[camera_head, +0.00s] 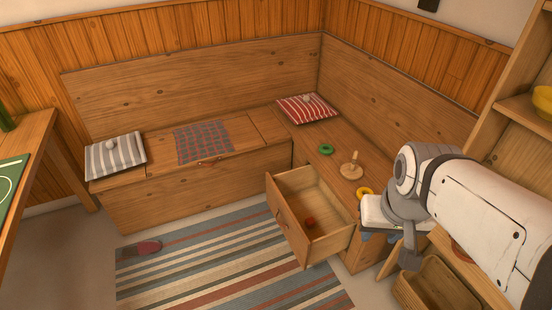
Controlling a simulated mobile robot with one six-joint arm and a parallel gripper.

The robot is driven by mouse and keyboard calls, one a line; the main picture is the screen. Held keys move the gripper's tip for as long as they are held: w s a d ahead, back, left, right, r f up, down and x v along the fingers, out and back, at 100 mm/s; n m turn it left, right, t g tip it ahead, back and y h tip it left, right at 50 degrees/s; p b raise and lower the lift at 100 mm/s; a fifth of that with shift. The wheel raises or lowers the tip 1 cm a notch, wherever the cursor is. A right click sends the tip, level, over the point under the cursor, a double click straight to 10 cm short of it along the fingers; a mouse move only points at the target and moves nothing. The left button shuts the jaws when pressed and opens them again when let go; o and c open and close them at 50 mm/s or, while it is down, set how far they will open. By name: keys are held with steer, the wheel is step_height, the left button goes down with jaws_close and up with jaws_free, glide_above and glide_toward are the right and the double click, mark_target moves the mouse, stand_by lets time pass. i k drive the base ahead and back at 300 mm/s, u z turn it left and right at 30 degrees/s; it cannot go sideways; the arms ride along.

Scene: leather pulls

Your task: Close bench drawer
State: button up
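The bench drawer (327,243) is pulled out from the right leg of the corner bench (348,205) and stands open over the floor. Its front panel (287,222) faces left and carries a small brown pull (280,214). A small red object lies inside on the drawer bottom (310,198). No contact with the drawer shows.
A green ring (326,149), a wooden peg stand (352,167) and a yellow ring (365,193) are on the bench seat. A wooden crate (440,283) and shelves (495,120) stand at right.

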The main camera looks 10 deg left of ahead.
mark_target(293, 197)
steer(key=u, duration=0.45)
steer(key=i, duration=1)
steer(key=u, duration=1.3)
steer(key=i, duration=0.4)
steer(key=z, duration=0.15)
